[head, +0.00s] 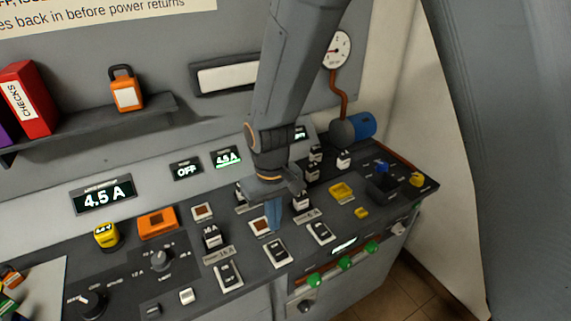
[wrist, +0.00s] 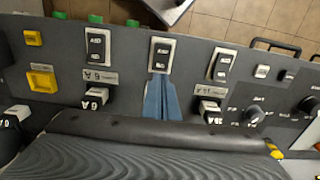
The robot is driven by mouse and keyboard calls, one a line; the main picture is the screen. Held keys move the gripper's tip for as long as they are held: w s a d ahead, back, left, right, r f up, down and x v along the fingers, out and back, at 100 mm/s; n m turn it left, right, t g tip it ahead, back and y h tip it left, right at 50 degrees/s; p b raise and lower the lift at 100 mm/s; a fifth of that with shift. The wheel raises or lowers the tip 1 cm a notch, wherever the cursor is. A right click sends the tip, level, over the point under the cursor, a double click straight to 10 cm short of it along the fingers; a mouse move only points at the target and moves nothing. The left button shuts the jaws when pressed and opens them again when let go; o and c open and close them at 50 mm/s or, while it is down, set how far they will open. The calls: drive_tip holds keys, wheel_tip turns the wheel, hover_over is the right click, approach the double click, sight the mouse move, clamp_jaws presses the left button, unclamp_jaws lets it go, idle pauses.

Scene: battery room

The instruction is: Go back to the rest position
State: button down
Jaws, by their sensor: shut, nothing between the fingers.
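My gripper (head: 273,218) points down over the middle of the sloped control panel (head: 375,228) in the head view. Its blue fingers are together with nothing between them. In the wrist view the fingers (wrist: 161,100) show just below the middle rocker switch (wrist: 160,54). An orange-brown square in a white frame (head: 260,225) lies right beside the fingertips in the head view. I cannot tell whether the tips touch the panel. My arm hides part of the panel's back and the wall behind it.
Black fuse-like blocks with white labels (head: 211,237) stand up close to the gripper. A rotary knob (head: 163,257) is on the left, and green buttons (head: 345,262) line the front edge. A shelf (head: 90,130) holds binders and an orange padlock (head: 126,90). Clear space lies above the panel's left part.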

drive_tip(key=s+d+m+b, duration=0.1)
drive_tip(key=d+m+b, duration=0.2)
drive_tip(key=d, duration=0.9)
drive_tip(key=s+d+r+m+t+b, duration=0.1)
drive_tip(key=d+m+b, duration=0.2)
drive_tip(key=d, duration=0.9)
drive_tip(key=shift+s+d+b, duration=0.2)
drive_tip(key=shift+s+b, duration=0.1)
drive_tip(key=shift+b, duration=0.5)
